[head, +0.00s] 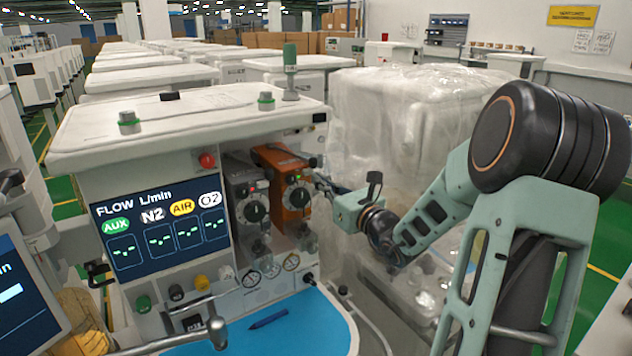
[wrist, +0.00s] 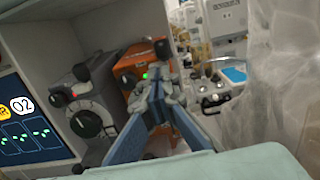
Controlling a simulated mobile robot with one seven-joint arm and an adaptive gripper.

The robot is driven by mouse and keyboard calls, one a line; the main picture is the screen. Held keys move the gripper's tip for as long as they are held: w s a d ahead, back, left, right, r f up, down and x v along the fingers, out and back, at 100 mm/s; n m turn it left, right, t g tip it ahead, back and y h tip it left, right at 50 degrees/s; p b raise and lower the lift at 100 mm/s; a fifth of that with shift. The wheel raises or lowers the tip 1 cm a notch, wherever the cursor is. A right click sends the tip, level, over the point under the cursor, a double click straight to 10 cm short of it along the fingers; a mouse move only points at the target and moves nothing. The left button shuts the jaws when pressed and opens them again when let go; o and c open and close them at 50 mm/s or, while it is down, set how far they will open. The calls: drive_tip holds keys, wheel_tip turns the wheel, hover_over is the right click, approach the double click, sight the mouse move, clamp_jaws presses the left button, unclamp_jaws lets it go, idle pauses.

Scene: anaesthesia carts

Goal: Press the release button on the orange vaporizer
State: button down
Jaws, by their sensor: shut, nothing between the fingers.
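The orange vaporizer (head: 269,156) is mounted on the front of the anaesthesia machine, right of a grey vaporizer (head: 235,172). It has a black dial (head: 298,198) and a small green light. In the wrist view the orange vaporizer (wrist: 134,62) is partly hidden behind my fingers. My gripper (head: 322,184) is shut and empty, at the right side of the orange vaporizer near its dial. In the wrist view my gripper (wrist: 160,80) has its tips in front of the orange body, close to the green light. I cannot tell whether they touch it. I cannot clearly make out the release button.
A flow screen (head: 160,230) and a red knob (head: 207,160) are left of the vaporizers. Below is a blue work surface (head: 310,325) with a pen (head: 268,318). A plastic-wrapped cart (head: 400,110) stands close on the right, behind my arm.

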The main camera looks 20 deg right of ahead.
drive_tip(key=s+d+b, duration=0.1)
drive_tip(key=s+d, duration=0.1)
drive_tip(key=s, duration=0.8)
drive_tip(key=shift+s+d+f+b, duration=0.15)
drive_tip(key=shift+s+f+b, duration=0.1)
drive_tip(key=shift+b, duration=0.15)
